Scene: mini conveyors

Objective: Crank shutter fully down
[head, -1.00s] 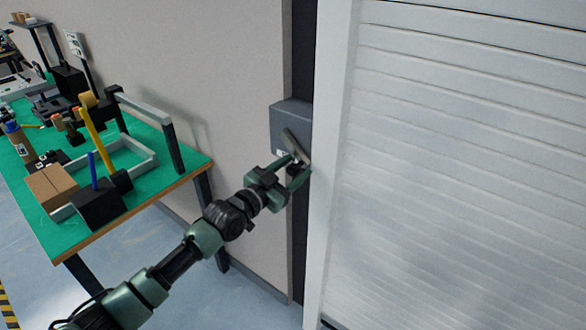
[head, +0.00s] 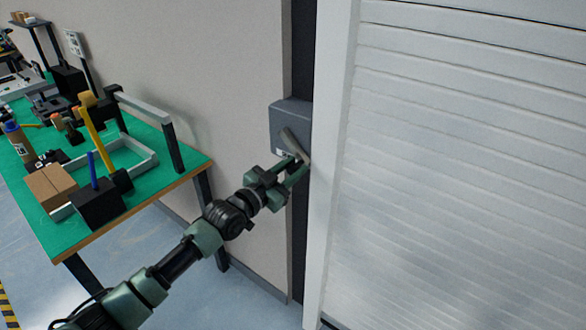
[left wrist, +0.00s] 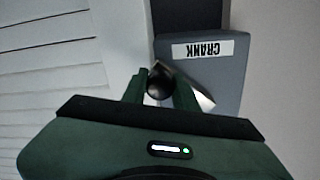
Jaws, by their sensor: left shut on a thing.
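The white slatted shutter (head: 450,170) fills the right of the head view, and its slats reach down to the bottom edge of the picture. A grey crank box (head: 288,118) is mounted on the wall beside the shutter's frame. In the left wrist view the box (left wrist: 205,75) carries a label reading CRANK. A metal crank arm (head: 294,144) slants across the box front. My left gripper (head: 297,168) is shut on the dark round crank knob (left wrist: 159,82) at the arm's lower end. My right gripper is not in view.
A green-topped workbench (head: 185,165) stands at the left against the wall, with a cardboard box (head: 50,187), a black block (head: 97,207) and tools on it. The white shutter frame (head: 335,170) rises close to the right of my left gripper. Open floor lies below.

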